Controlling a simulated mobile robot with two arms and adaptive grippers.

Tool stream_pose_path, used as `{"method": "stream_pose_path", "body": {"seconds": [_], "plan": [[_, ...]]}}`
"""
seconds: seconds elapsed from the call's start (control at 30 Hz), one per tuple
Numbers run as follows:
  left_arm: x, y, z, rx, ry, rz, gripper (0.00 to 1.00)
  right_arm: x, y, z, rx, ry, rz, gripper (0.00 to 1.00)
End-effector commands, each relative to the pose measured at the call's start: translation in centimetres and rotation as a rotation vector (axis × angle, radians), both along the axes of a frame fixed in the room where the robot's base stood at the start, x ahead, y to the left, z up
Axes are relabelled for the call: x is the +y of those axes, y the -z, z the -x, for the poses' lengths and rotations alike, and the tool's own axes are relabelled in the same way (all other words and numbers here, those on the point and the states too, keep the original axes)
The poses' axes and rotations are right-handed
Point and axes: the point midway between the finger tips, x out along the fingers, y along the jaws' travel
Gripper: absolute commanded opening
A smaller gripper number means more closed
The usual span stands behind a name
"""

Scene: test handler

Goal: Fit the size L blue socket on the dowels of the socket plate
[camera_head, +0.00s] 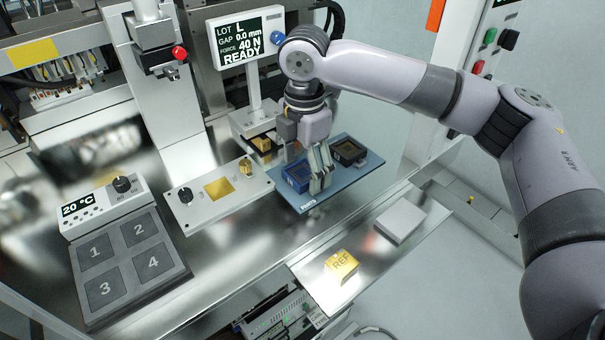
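The blue socket (296,175), a square frame with a dark opening, is on the blue-grey mat (345,185), at its left part. My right gripper (319,184) points down right beside it, with its fingers at the socket's right side. The fingers look close together; whether they hold the socket's wall is not clear. A black socket (348,151) with a tan inside sits on the mat to the right. A light metal plate (215,208) with a gold square and a black knob lies to the left; I cannot make out dowels on it. My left gripper is out of view.
A display (240,45) behind reads lot L, gap 0.0 mm, force 40 N, READY. A numbered four-pad block (135,262) stands at left. A gold REF block (341,266) and a pale slab (400,225) lie on the front ledge.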

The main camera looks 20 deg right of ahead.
Motion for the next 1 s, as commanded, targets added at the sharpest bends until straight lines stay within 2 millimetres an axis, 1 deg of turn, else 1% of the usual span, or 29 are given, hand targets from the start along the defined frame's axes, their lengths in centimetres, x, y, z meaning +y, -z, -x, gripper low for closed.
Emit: {"method": "stream_pose_path", "body": {"seconds": [0.03, 0.07, 0.73, 1.0], "plan": [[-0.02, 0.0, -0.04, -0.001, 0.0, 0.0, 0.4, 0.0, -0.02, -0.01, 0.0, 0.0, 0.0, 0.65], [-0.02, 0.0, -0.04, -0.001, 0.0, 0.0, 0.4, 0.0, -0.03, -0.01, 0.0, 0.0, 0.0, 0.63], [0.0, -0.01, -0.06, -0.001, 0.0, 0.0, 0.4, 0.01, -0.05, -0.01, 0.0, 0.0, 0.0, 0.18], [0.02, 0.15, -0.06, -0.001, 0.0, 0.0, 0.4, 0.03, -0.39, -0.05, -0.001, 0.0, 0.0, 0.18]]}}
